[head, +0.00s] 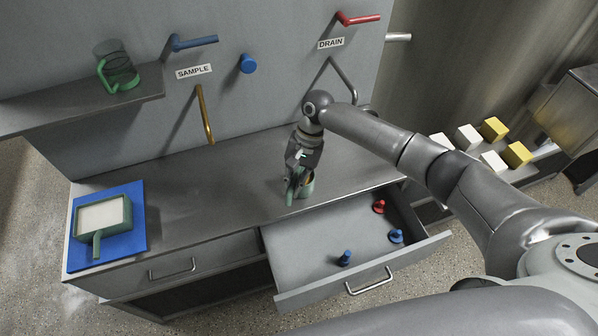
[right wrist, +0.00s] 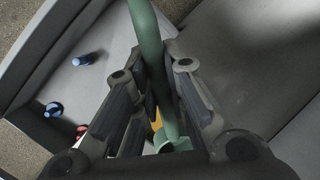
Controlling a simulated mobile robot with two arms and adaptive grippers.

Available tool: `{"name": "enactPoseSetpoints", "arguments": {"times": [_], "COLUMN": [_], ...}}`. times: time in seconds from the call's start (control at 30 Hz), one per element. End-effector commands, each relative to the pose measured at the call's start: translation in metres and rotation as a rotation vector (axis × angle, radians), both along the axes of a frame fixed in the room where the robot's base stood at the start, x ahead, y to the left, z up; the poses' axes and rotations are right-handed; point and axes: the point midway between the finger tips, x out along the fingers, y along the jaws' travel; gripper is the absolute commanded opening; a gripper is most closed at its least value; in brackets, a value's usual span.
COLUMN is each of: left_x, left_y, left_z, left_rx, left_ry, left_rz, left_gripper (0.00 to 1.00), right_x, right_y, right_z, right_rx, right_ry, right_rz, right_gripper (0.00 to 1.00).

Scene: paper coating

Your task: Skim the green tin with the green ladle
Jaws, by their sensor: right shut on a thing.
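My right gripper (head: 303,165) is shut on the green ladle. Its curved green handle (right wrist: 150,50) runs between the fingers in the right wrist view. In the head view the green ladle (head: 291,188) hangs below the gripper over the counter's front edge area. A small green vessel with orange inside (head: 308,187) shows right beside it; I cannot tell whether it is the green tin or the ladle's bowl. A green rectangular pan (head: 124,210) with a handle and pale contents lies on a blue mat at the left. My left gripper is not in view.
An open drawer (head: 300,262) with blue and red pegs juts out below the right arm. A glass jug with green handle (head: 115,75) stands on the left shelf. Blue, brass and red levers stick out from the wall. White and yellow blocks (head: 494,128) lie at the right.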

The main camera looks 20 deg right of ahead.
Motion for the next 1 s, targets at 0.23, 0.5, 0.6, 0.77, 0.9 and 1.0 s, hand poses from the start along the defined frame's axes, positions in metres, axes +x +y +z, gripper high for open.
{"name": "enactPoseSetpoints", "arguments": {"times": [0.23, 0.5, 0.6, 0.77, 0.9, 1.0], "left_x": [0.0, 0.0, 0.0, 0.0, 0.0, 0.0], "left_y": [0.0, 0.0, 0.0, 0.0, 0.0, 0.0], "left_z": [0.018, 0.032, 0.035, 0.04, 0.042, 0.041], "left_rx": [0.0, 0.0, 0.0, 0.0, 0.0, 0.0], "left_ry": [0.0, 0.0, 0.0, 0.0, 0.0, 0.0], "left_rz": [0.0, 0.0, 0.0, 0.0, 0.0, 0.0], "left_gripper": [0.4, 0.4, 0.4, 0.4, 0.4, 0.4], "right_x": [0.0, 0.0, 0.0, 0.001, 0.0, 0.0], "right_y": [0.0, 0.0, 0.0, 0.0, 0.0, 0.0], "right_z": [0.016, 0.029, 0.035, 0.044, 0.047, 0.047], "right_rx": [0.001, -0.001, -0.001, 0.0, 0.0, -0.001], "right_ry": [0.0, -0.001, -0.001, -0.001, -0.001, -0.001], "right_rz": [0.0, 0.0, 0.0, -0.001, -0.001, -0.001], "right_gripper": [0.0, 0.0, 0.0, 0.0, 0.0, 0.0]}}
